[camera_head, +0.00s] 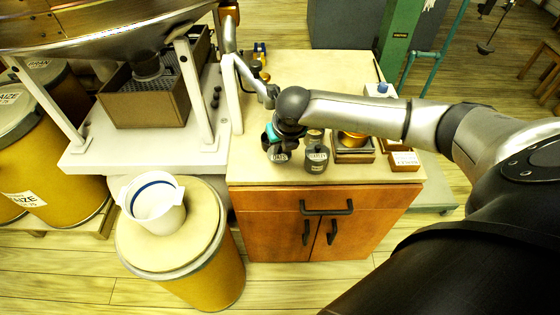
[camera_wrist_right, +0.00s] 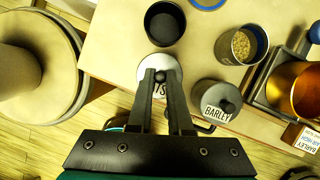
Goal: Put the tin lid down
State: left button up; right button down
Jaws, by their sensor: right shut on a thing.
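My right gripper (camera_head: 278,140) is at the front left of the cabinet top. In the right wrist view its fingers (camera_wrist_right: 160,78) are closed on the knob of a pale round tin lid (camera_wrist_right: 146,66). The lid is at the tin labelled OATS (camera_head: 280,157), whose label is partly hidden by the fingers; I cannot tell whether it rests on the tin or is just above it. A dark grey BARLEY tin (camera_wrist_right: 218,98), with a knobbed lid on, stands beside it to the right. My left gripper is not in view.
An open dark tin (camera_wrist_right: 165,22) and an open tin of grain (camera_wrist_right: 241,46) stand behind. A brass pan (camera_head: 352,138) on a scale and a labelled box (camera_head: 404,160) are to the right. The cabinet's front edge is close. A white bucket (camera_head: 155,202) stands on a drum at left.

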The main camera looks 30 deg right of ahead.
aim_at(281, 157)
jog(key=shift+f, duration=0.6)
notch_tip(281, 157, down, 4)
jog(key=shift+r+b, duration=0.25)
jog(key=shift+b, duration=0.55)
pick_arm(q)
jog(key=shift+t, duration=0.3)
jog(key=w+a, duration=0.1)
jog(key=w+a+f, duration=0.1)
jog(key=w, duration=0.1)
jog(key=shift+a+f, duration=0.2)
pick_arm(e)
jog(key=c, duration=0.8)
grip_release()
jog(key=shift+f, duration=0.1)
jog(key=shift+c, duration=0.2)
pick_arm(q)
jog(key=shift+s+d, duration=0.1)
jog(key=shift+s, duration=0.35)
